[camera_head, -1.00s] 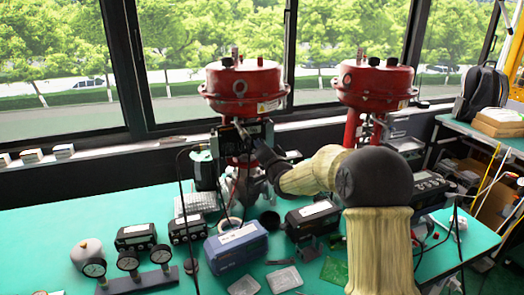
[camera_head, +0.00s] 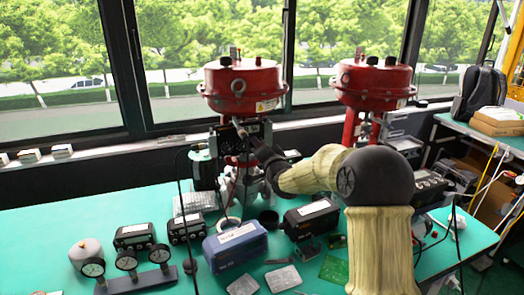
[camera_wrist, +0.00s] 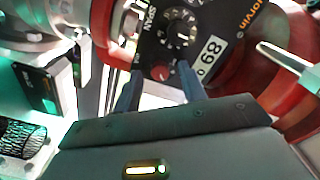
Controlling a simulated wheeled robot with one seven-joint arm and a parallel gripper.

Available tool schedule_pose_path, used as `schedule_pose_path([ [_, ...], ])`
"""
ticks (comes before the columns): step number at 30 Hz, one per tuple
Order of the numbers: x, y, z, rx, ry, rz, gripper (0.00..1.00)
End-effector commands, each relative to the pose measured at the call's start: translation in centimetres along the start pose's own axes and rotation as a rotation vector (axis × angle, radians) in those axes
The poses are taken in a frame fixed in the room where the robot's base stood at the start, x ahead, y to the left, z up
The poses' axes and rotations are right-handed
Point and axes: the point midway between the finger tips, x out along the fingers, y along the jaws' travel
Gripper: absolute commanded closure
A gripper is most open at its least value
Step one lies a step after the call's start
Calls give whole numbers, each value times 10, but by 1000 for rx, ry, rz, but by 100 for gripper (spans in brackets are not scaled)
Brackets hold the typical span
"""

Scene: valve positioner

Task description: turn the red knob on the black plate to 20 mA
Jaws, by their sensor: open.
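The black plate (camera_wrist: 212,40) shows tilted in the wrist view, with white lettering, a white label and a round dial (camera_wrist: 180,28). The small red knob (camera_wrist: 160,73) sits on the plate near its lower edge. My gripper (camera_wrist: 158,78) is open, with one grey-blue finger on each side of the knob in the picture. I cannot tell whether the fingers touch it. The knob's pointer and its scale marks are too small to read. In the head view my gripper (camera_head: 250,143) is at the dark front of the left valve, and the knob is hidden or too small.
The left red valve actuator (camera_head: 242,85) stands above the plate, with a second red actuator (camera_head: 374,84) to its right. A blue box (camera_head: 236,246), gauges (camera_head: 127,260) and several black instruments crowd the green bench (camera_head: 40,235). Windows are behind.

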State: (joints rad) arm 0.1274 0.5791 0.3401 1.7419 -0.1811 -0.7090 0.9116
Motion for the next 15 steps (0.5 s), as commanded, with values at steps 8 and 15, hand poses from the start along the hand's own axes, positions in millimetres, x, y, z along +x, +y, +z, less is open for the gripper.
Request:
schedule_pose_path([
  [8, -18, 0, 0, -1, 1, -1, 58],
  [15, -55, 0, 0, -2, 1, 1, 58],
])
